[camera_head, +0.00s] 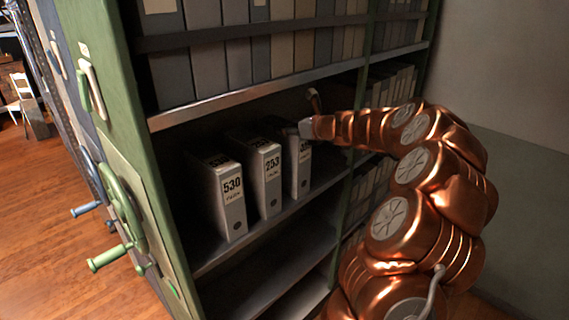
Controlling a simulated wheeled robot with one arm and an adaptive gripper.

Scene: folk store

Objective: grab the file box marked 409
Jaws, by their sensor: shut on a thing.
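Three grey file boxes stand upright on the middle shelf. The left one is marked 530 (230,195) and the middle one is marked 253 (266,180). The right-hand file box (299,172) has a label partly covered by my gripper, so I cannot read its full number. I see no label that clearly reads 409. My gripper (305,129) reaches in from the right and is shut at the top front of the right-hand box. The box still stands in the row beside 253.
The metal shelf (212,257) is bare in front of the boxes. Another shelf edge (258,91) runs close above my gripper, with a full row of files on it. A green end panel with a handwheel (124,205) stands at the left. A wall is on the right.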

